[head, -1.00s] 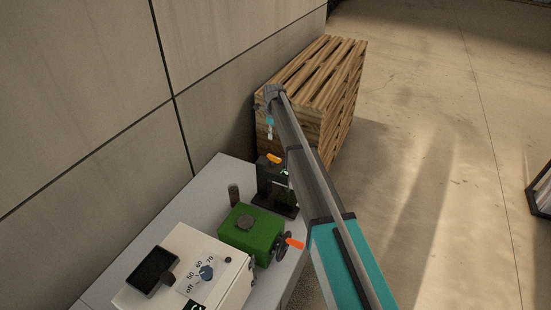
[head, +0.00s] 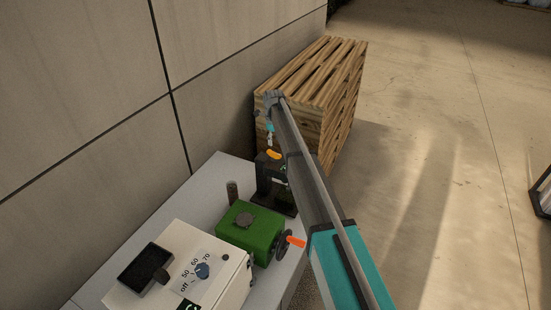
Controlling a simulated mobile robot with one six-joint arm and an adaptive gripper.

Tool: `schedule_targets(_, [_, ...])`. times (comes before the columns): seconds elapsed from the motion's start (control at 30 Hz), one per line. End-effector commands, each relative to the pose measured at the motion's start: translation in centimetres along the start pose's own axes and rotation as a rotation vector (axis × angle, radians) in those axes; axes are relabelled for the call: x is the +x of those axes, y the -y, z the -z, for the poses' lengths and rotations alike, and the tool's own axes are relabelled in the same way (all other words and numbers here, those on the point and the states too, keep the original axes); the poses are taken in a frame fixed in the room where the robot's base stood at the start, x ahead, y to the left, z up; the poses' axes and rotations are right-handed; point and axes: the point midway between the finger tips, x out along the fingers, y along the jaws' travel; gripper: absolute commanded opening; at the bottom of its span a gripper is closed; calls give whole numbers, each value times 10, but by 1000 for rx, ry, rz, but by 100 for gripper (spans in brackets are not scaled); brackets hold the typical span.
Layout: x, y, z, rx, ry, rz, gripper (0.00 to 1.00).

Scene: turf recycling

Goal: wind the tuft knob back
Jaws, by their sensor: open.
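I cannot tell from the picture which of these is the tuft knob. My arm reaches over from the lower right, and my small gripper (head: 270,141) points down beyond the green unit, above a black stand (head: 268,180) with an orange top piece (head: 274,154). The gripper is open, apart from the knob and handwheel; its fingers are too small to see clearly.
A dark upright cylinder (head: 232,192) stands behind the green unit. A wall is left; stacked wooden pallets (head: 335,85) are behind. Open floor lies right.

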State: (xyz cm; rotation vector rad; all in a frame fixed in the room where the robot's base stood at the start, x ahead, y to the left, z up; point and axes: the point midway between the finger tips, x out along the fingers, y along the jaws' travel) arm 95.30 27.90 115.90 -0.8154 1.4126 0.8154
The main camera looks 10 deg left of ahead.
Motion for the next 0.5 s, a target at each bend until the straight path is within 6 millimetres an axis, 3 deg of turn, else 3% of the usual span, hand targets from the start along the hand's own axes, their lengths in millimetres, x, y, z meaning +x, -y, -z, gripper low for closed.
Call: schedule_targets(0.5, [44,0,0,0,0,0,57])
